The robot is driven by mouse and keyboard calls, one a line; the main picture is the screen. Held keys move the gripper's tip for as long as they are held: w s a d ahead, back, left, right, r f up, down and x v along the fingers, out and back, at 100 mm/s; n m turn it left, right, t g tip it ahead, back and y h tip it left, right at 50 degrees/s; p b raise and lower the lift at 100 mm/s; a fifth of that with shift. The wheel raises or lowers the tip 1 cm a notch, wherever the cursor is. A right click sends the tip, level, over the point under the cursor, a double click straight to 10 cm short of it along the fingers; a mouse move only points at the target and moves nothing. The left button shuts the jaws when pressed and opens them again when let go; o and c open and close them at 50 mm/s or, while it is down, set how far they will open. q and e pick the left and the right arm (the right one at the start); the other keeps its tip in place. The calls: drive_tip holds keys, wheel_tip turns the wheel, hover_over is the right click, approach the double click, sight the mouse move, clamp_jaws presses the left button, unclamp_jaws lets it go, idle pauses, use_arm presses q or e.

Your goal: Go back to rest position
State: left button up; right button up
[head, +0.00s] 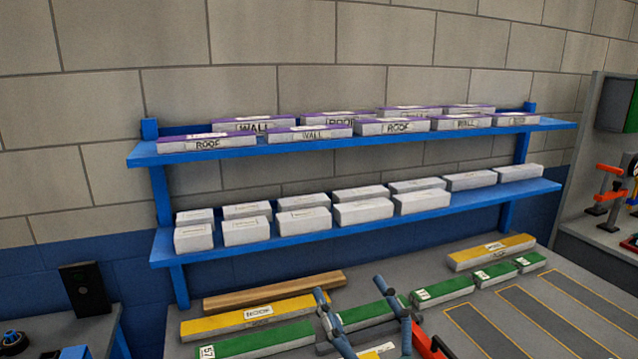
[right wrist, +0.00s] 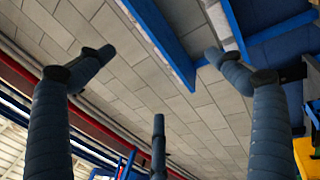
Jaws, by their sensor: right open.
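My right gripper (head: 362,298) comes up from the bottom edge of the head view, in front of the grey work table (head: 430,300). Its blue-grey fingers are spread apart. In the right wrist view the spread fingers (right wrist: 155,85) hold nothing between them, and the block wall and blue beams show beyond. In the head view the fingers cover part of the green and white pieces on the table behind them. My left gripper is not in view.
A two-level blue shelf (head: 350,235) holds several purple-edged panels marked WALL or ROOF above and several white blocks below. Yellow bars (head: 260,316), green bars (head: 255,343) and a wooden bar (head: 275,290) lie on the table. A black device (head: 85,290) stands at left.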

drive_tip(key=s+d+f+m+g+h, duration=0.3)
drive_tip(key=d+f+m+g+h, duration=0.15)
drive_tip(key=d+f+m, duration=0.4)
drive_tip(key=s+d+f+m+g+h, duration=0.3)
drive_tip(key=d+f+m+h, duration=0.25)
drive_tip(key=f, duration=0.65)
drive_tip(key=s+d+f+m+g+y, duration=0.1)
drive_tip(key=s+f+m+g, duration=0.2)
drive_tip(key=s, duration=0.4)
drive_tip(key=s+f+g, duration=0.3)
drive_tip(key=s+f, duration=0.3)
drive_tip(key=s, duration=0.2)
drive_tip(key=s+d+f+m+g+y, duration=0.1)
drive_tip(key=s+f+m+g, duration=0.2)
drive_tip(key=s, duration=0.4)
wheel_tip(320, 180, down, 30)
drive_tip(key=s+n+g+b, duration=0.1)
drive_tip(key=s+b, duration=0.1)
drive_tip(key=s+d+f+g+b, duration=0.1)
drive_tip(key=s+d+f+b, duration=0.1)
drive_tip(key=s+f, duration=1.5)
drive_tip(key=shift+d+f, duration=0.4)
